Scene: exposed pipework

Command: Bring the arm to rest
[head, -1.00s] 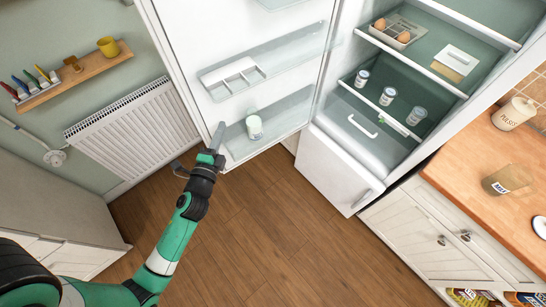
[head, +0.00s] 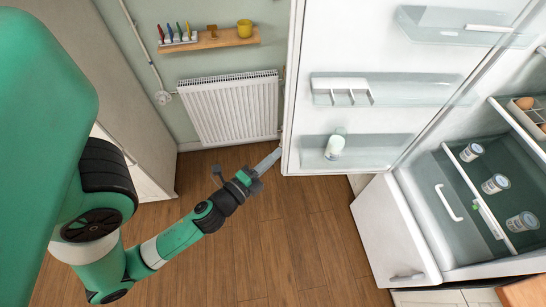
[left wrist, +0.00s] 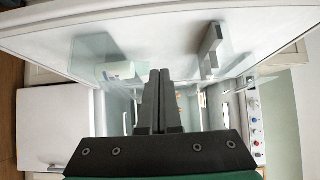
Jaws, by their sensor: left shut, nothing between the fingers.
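My left arm, green and black, comes in from the left in the head view. Its gripper (head: 268,161) is shut and empty, beside the lower outer corner of the open white fridge door (head: 298,110). I cannot tell whether it touches the door. In the left wrist view the two dark fingers (left wrist: 158,85) lie together with nothing between them, with white fridge surfaces and clear shelves beyond. My right gripper is not in view.
The open fridge holds several white tubs (head: 495,184) in its drawer; a white jar (head: 335,144) stands in the door's lower shelf. A radiator (head: 228,108) and a wall shelf (head: 210,40) are behind. The wooden floor (head: 290,240) is clear.

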